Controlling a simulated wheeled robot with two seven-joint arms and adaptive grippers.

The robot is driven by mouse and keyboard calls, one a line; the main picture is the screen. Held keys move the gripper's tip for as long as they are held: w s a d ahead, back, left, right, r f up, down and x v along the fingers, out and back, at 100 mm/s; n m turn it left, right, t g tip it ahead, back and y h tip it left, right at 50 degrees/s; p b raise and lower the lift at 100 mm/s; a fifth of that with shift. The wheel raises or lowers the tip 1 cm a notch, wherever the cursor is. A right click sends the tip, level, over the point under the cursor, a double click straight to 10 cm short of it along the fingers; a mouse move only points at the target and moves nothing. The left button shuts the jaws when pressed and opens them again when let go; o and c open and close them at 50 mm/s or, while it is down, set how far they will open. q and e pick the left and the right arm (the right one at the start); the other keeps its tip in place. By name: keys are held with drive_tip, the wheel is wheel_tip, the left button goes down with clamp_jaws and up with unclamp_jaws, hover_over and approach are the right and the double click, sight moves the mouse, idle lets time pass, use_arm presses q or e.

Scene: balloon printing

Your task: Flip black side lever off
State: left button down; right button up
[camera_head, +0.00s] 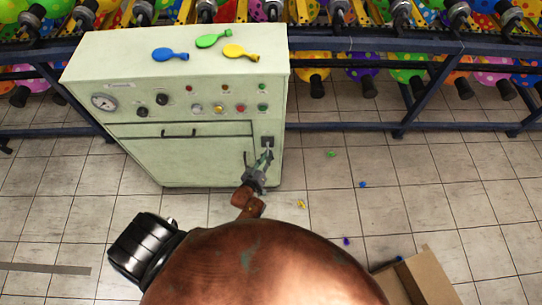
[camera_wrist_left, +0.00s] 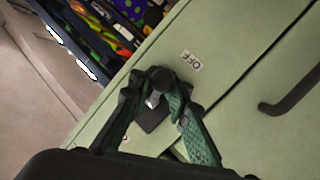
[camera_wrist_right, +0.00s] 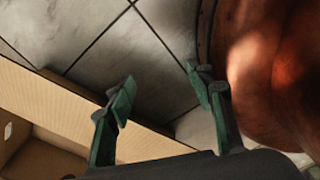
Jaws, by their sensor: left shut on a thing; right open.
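The pale green machine cabinet (camera_head: 180,165) stands ahead with a small black switch plate (camera_head: 268,141) at the lower right of its front. In the left wrist view the black side lever (camera_wrist_left: 161,79) stands out from its dark plate, beside a white OFF label (camera_wrist_left: 191,61). My left gripper (camera_head: 266,156) is at the lever; its two green-padded fingertips (camera_wrist_left: 165,88) are shut on it. The fingers hide part of the lever and plate. My right gripper (camera_wrist_right: 162,85) is open and empty in the right wrist view, over the floor next to a cardboard box.
Blue, green and yellow balloons (camera_head: 213,41) lie on the cabinet top. A long black handle (camera_wrist_left: 292,92) sticks out near the left gripper. The cardboard box (camera_head: 420,277) stands at lower right. Blue racks (camera_head: 420,95) run behind.

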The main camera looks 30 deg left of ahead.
use_arm(q)
drive_tip(key=c, duration=2.1)
unclamp_jaws()
drive_tip(key=shift+s+a+f, duration=0.15)
drive_tip(key=shift+a+f, duration=0.05)
drive_tip(key=shift+f, duration=0.1)
drive_tip(key=shift+o, duration=1.4)
drive_tip(key=shift+d+r, duration=0.15)
drive_tip(key=s+r, duration=0.2)
drive_tip(key=s, duration=0.9)
drive_tip(key=shift+s+d, duration=0.3)
drive_tip(key=shift+d, duration=0.1)
